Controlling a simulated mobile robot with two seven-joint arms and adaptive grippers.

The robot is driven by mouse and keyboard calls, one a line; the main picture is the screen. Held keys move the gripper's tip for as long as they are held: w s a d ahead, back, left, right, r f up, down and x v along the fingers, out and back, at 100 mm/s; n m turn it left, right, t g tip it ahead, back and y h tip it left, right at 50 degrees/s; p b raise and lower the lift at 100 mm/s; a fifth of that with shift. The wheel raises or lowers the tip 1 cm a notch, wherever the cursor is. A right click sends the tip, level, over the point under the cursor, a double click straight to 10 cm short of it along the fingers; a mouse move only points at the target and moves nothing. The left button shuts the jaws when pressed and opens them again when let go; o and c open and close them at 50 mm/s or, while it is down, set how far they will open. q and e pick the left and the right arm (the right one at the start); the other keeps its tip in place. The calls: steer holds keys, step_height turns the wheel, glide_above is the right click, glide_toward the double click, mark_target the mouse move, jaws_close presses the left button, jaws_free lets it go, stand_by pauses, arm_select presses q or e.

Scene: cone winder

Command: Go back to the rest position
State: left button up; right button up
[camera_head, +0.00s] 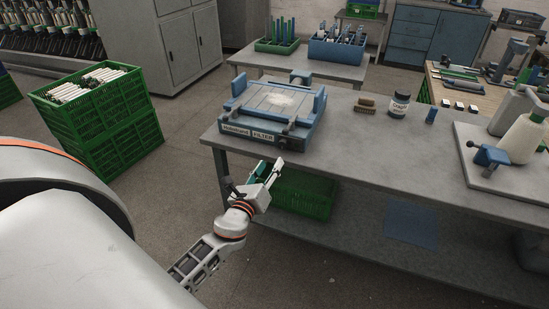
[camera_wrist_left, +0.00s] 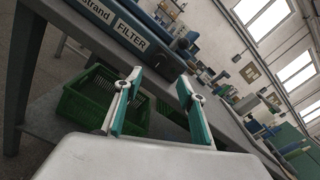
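My left gripper (camera_head: 270,168) is in front of the grey workbench (camera_head: 335,158), near its front left corner and below the blue fixture. In the left wrist view my left gripper (camera_wrist_left: 161,78) shows two teal-padded fingers spread apart with nothing between them. The bench edge and the label "FILTER" on the fixture lie beyond the fingertips in that view. My right gripper is in neither view.
The blue fixture (camera_head: 275,104) sits on the bench's left end. A green crate (camera_head: 301,194) is under the bench. Stacked green crates (camera_head: 110,130) with white cones stand left. A brush (camera_head: 367,105) and jar (camera_head: 398,104) are on the bench. Open floor lies left of it.

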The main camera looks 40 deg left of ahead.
arm_select(q)
steer(key=shift+v, duration=0.95)
